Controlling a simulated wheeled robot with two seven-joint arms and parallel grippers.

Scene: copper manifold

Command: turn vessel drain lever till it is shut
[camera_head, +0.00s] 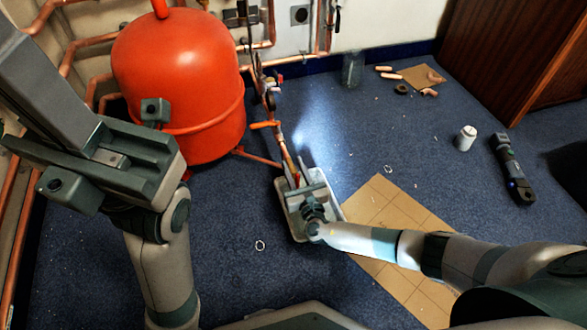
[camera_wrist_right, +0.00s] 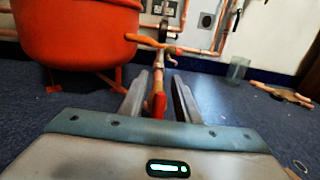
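A red lever-like piece (camera_wrist_right: 158,104) shows at the near end of a copper pipe in the right wrist view, roughly in line with the pipe. It also shows small in the head view (camera_head: 297,179). My right gripper (camera_wrist_right: 159,92) has its two fingers apart, one on either side of this piece, with visible gaps. In the head view my right gripper (camera_head: 299,163) is over a pale tray. An orange lever (camera_head: 265,124) sits higher on the pipework, crosswise; it also shows in the wrist view (camera_wrist_right: 148,42). My left gripper (camera_head: 45,95) is raised at upper left; its opening is unclear.
A red vessel (camera_head: 180,80) stands left of the pipe.

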